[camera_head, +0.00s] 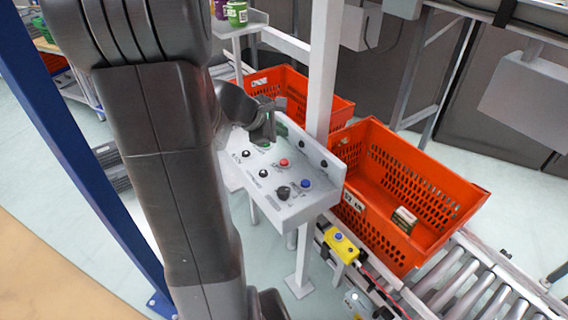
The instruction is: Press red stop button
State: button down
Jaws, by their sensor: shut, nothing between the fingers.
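The red button (284,162) sits on the sloped top of a white control panel (300,207), near its middle. My gripper (267,140) is shut and empty over the far end of the panel, up and left of the red button in the picture. The red button is in plain view and the fingers appear apart from it. Whether the fingertips touch the panel, I cannot tell. A hint of green shows by the fingertips, partly hidden by them.
A blue button (306,183) and a black knob (284,192) lie nearer on the panel. A white post (322,75) rises behind it. Orange totes (450,220) stand behind and right, by a roller conveyor (470,285). A yellow button box (341,244) is below right.

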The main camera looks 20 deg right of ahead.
aim_at(281, 163)
notch_tip(281, 163, down, 7)
jog(key=b, duration=0.6)
jog(key=shift+f, duration=0.15)
dwell(1.6)
jog(key=shift+f+b, duration=0.4)
jog(key=shift+b, duration=0.1)
jog(key=shift+f+b, duration=0.45)
dwell(0.5)
jog(key=shift+r, duration=0.15)
dwell(0.3)
jog(key=shift+r+p, duration=0.65)
jog(key=shift+r, duration=0.1)
notch_tip(281, 163, up, 5)
jog(key=p, duration=0.4)
